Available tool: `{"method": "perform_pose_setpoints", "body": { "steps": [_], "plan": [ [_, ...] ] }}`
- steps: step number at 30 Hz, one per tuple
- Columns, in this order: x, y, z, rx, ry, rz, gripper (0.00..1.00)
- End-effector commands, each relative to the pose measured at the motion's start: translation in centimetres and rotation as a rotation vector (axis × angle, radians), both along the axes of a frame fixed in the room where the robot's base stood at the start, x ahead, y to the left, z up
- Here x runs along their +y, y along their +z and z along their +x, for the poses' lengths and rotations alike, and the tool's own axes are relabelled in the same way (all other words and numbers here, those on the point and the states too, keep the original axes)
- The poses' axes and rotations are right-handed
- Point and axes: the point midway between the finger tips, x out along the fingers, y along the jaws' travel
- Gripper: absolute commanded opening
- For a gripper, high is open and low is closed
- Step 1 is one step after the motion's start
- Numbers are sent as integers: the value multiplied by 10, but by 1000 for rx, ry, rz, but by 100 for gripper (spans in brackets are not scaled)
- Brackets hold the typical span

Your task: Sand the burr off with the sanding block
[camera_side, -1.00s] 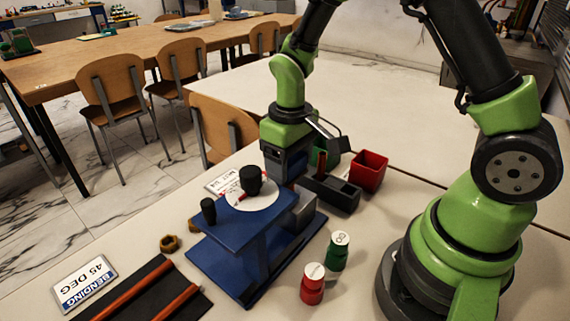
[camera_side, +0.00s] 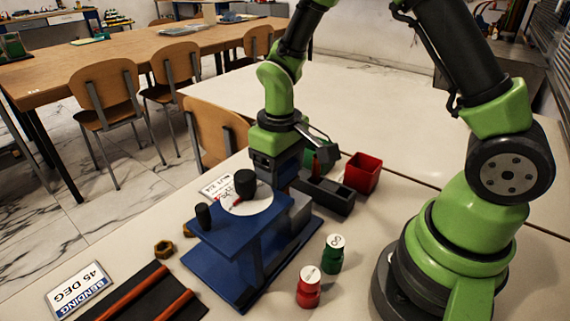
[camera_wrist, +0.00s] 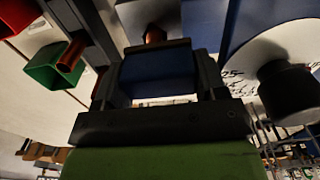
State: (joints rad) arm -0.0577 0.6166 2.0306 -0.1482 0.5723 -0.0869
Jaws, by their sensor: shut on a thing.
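My gripper (camera_wrist: 155,75) is shut on a dark blue block (camera_wrist: 158,72), which looks like the sanding block. In the side view my gripper (camera_side: 275,172) is low behind the blue bending fixture (camera_side: 240,240), beside its white dial (camera_side: 248,204). In the wrist view a copper tube end (camera_wrist: 153,35) shows at a grey block (camera_wrist: 150,12), just beyond the held block. I cannot tell whether the block touches the tube. No burr can be made out.
A dark slotted holder (camera_side: 325,197), a red bin (camera_side: 362,172) and a green bin (camera_side: 326,157) stand right of my gripper. Red (camera_side: 308,288) and green (camera_side: 333,254) labelled pieces stand in front. The dial's black knob (camera_wrist: 288,92) is close by. Copper tubes (camera_side: 135,292) lie on a black tray.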

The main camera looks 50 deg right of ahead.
Motion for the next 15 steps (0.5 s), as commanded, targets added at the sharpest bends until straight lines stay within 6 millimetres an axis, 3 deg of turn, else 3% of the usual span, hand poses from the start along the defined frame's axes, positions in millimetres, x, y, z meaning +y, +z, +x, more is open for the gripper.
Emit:
{"method": "perform_pose_setpoints", "body": {
  "steps": [15],
  "plan": [
    [12,-2,-1,6,-2,3,37]
  ]
}}
